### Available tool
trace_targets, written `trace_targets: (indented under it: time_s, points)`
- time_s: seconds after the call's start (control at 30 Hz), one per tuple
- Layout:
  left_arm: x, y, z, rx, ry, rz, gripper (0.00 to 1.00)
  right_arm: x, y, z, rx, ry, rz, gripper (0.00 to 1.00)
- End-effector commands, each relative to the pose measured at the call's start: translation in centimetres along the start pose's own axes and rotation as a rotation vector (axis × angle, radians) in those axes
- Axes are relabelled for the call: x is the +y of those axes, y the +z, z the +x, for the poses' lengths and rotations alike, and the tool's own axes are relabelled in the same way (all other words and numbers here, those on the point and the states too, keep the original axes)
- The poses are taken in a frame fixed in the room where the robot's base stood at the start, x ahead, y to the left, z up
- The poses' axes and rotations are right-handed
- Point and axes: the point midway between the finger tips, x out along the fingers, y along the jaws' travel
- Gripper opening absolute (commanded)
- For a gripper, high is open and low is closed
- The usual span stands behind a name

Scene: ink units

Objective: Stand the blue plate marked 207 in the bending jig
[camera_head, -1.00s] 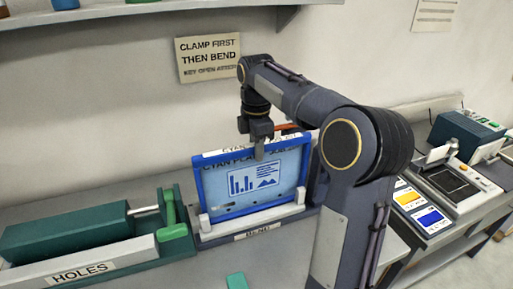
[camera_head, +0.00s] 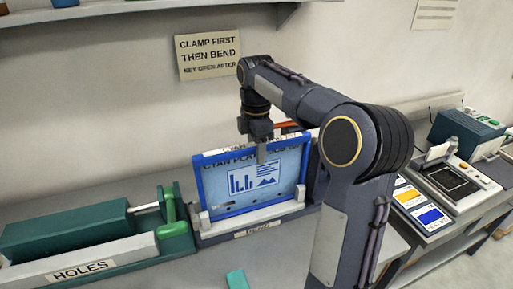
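A blue-framed plate (camera_head: 240,199) with a pale blue face, a bar chart and a small picture stands near upright in the bending jig (camera_head: 212,234) marked BEND. Dark print runs along its top, partly hidden by my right gripper, and I cannot read a 207 on it. My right gripper (camera_head: 261,151) points down at the plate's top edge, with a finger in front of its face. Its fingers overlap in this view, so I cannot tell whether it grips the plate. My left gripper is not in view.
A green tool marked HOLES (camera_head: 80,271) stands left of the jig. A green piece (camera_head: 237,279) lies on the bench in front. A wall shelf (camera_head: 130,12) hangs above.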

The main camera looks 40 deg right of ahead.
Motion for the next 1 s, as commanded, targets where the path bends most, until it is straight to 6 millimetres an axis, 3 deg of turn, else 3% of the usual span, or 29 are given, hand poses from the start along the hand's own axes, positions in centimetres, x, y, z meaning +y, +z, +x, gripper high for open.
trace_targets:
  time_s: [0.23,0.63,1.0]
  points:
    - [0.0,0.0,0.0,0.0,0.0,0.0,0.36,0.1,0.0,-0.8,0.0,0.002,0.0,0.47]
    - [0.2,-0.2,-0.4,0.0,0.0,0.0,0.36,0.0,0.0,-7.0,0.0,0.002,0.0,0.47]
    - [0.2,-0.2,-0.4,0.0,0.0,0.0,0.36,0.0,0.0,-7.8,0.0,0.0,0.0,0.47]
